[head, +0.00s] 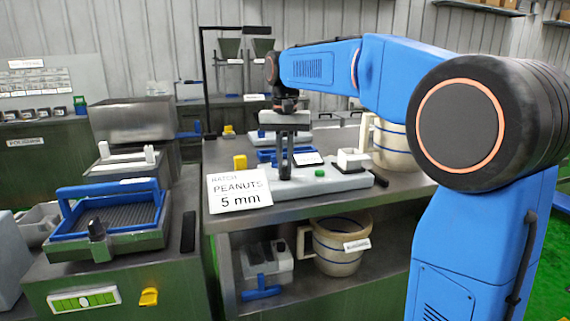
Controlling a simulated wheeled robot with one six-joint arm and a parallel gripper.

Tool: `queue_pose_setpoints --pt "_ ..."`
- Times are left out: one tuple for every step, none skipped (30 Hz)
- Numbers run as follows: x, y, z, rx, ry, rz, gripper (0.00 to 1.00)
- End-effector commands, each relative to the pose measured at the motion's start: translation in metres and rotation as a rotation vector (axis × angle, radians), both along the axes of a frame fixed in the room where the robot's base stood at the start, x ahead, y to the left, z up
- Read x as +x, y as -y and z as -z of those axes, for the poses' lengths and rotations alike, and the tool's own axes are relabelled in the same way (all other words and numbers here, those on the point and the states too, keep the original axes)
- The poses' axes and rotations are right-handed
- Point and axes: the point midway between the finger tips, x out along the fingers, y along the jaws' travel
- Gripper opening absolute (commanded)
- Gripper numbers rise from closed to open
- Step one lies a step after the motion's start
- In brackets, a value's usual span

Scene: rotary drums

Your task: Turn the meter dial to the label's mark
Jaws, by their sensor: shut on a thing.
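A white label card (239,190) reads "BATCH PEANUTS 5 mm" and leans at the front left of the middle bench. Behind it lies a pale flat device (330,182) with a green button and a small white-faced panel (308,159). My gripper (285,172) points straight down over the left part of this device. Its dark fingers are shut on what looks to be the meter dial, low at the device's top. The fingers hide the dial, so its pointer and scale cannot be read.
A blue-framed tray machine (110,208) with a black knob (97,230) stands on the left bench. A white block (353,160) and a cream tub (394,148) are right of my gripper. A lower shelf holds another tub (337,245).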

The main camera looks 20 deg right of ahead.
Motion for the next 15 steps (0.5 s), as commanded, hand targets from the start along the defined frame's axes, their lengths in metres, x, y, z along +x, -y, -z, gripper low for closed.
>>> queue_pose_setpoints --pt "0.0005 0.0002 -0.0010 0.000 0.003 0.042 0.00" --pt "0.0005 0.0002 -0.0010 0.000 0.003 0.071 0.00" --pt "0.0006 0.0002 -0.0010 0.000 0.003 0.109 0.00" --pt "0.0005 0.0002 -0.0010 0.000 0.003 0.137 0.00" --pt "0.0006 0.0002 -0.0011 0.000 0.003 0.166 0.00" --pt "0.0006 0.0002 -0.0011 0.000 0.003 0.204 0.00" --pt "0.0006 0.0002 -0.0011 0.001 0.004 0.232 0.00" --pt "0.0006 0.0002 -0.0011 0.001 0.004 0.261 0.00" --pt "0.0006 0.0002 -0.0011 0.001 0.004 0.298 0.00" --pt "0.0006 0.0002 -0.0011 0.001 0.004 0.327 0.00" --pt "0.0006 0.0002 -0.0011 0.001 0.004 0.356 0.00" --pt "0.0006 0.0002 -0.0011 0.001 0.004 0.393 0.00" --pt "0.0006 0.0002 -0.0011 0.001 0.004 0.422 0.00" --pt "0.0006 0.0002 -0.0011 0.000 0.004 0.451 0.00" --pt "0.0006 0.0002 -0.0011 0.000 0.004 0.488 0.00"
